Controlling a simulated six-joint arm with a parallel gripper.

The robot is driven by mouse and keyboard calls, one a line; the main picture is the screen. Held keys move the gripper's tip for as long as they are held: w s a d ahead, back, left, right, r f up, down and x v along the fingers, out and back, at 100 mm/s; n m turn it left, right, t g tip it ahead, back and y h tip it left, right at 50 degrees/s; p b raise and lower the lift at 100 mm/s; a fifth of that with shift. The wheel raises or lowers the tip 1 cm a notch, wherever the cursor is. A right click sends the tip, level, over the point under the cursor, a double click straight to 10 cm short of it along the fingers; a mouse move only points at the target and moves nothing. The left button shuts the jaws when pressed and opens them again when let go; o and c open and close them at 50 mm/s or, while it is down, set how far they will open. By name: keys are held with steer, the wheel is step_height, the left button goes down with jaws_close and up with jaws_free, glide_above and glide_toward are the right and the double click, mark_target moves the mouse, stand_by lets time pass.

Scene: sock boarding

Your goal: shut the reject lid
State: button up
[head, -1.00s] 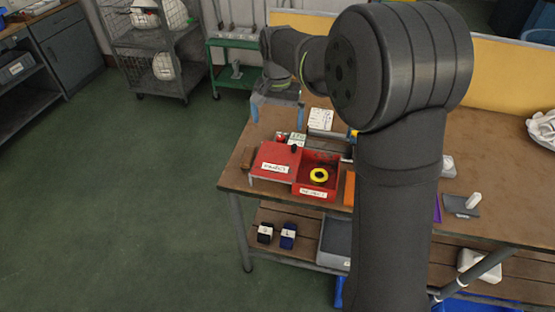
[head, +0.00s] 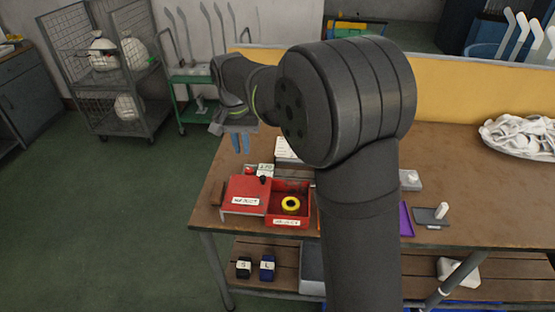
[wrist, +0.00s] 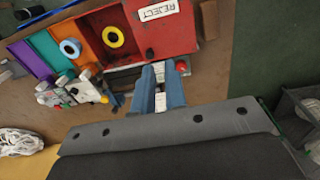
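The red reject lid (head: 246,192), with a white label and a small black knob (head: 263,180), lies flat to the left of the red bin's open compartment (head: 305,210). That compartment is uncovered and holds a yellow ring (head: 290,204). In the wrist view the lid (wrist: 176,35) with its REJECT label is beyond the fingertips, and the yellow ring (wrist: 113,37) shows to its left. My gripper (head: 240,143) is above the table's back left, behind the lid and apart from it. Its two blue fingers (wrist: 160,75) are parted by a narrow gap, and I see nothing held.
A small red-topped item (head: 248,170) and a white card (head: 265,170) stand just behind the lid. A brown block (head: 217,193) is at its left. The yellow panel (head: 450,90) backs the table.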

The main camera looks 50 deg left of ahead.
steer(key=s+f+t, duration=0.2)
steer(key=f, duration=0.1)
steer(key=s+a+f+t, duration=0.1)
steer(key=f+t, duration=0.1)
steer(key=shift+s, duration=0.2)
jaws_close()
steer(key=n+t+y, duration=0.1)
steer(key=t, duration=0.2)
glide_toward(253, 186)
steer(key=w+a+f, duration=0.1)
steer(key=a+f, duration=0.1)
steer(key=w+f, duration=0.1)
steer(key=shift+w+a+f, duration=0.3)
steer(key=shift+a+f, duration=0.1)
steer(key=shift+w+d+r, duration=0.1)
steer(key=shift+w+d, duration=0.25)
steer(key=shift+w, duration=0.2)
steer(key=shift+w+d+r, duration=0.1)
steer(key=shift+w+d, duration=0.25)
steer(key=shift+w, duration=0.2)
steer(key=shift+w+d+f, duration=0.1)
steer(key=shift+w+d, duration=0.25)
steer(key=shift+w, duration=0.2)
steer(key=w+d, duration=0.9)
steer(key=shift+w+d, duration=0.3)
